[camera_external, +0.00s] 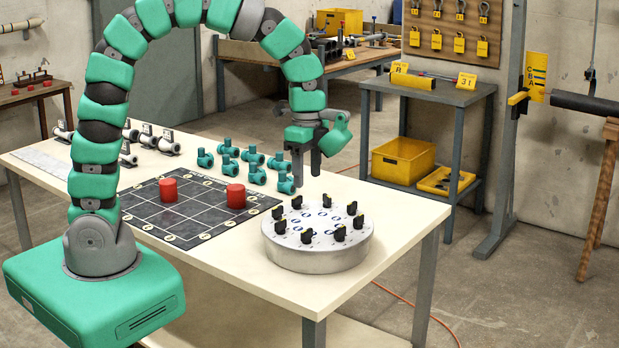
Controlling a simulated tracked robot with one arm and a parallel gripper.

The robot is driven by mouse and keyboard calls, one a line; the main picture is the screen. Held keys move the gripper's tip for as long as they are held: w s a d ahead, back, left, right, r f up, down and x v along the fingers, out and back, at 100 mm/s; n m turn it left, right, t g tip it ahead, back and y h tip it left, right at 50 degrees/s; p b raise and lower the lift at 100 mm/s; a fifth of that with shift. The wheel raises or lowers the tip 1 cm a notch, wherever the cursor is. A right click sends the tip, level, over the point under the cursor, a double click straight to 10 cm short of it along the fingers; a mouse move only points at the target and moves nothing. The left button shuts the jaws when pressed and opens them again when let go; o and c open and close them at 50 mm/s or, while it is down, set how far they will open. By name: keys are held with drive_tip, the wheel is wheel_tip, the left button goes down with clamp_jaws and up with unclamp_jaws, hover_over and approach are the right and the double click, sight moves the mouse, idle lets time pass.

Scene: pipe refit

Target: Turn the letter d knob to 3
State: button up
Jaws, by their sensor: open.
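A round metal panel (318,260) stands near the right front corner of the cream table. Several black knobs (340,233) with small pointers stand in a ring on its top. White marks with small labels lie inside the ring, too small to read, so I cannot tell which knob is letter d or where it points. My gripper (307,180) hangs above the far side of the panel, pointing down. Its two dark fingers are apart with nothing between them. It appears clear of the knobs.
A dark grid board (190,236) with two red cylinders (236,196) lies left of the panel. Several teal pipe fittings (251,155) stand behind it, close to my gripper. Grey-white valves (168,143) stand farther left. A grey side table (430,90) is behind right.

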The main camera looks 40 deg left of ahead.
sight(308, 230)
drive_tip(key=shift+d, duration=0.1)
drive_tip(key=d+m+y+p, duration=0.1)
drive_tip(key=d+y+p, duration=0.3)
drive_tip(key=d+p, duration=0.2)
drive_tip(key=x, duration=1.4)
drive_tip(key=shift+a+f+p, duration=0.25)
drive_tip(key=shift+a+p, duration=0.05)
drive_tip(key=shift+a, duration=0.15)
drive_tip(key=c, duration=1)
drive_tip(key=shift+o, duration=0.2)
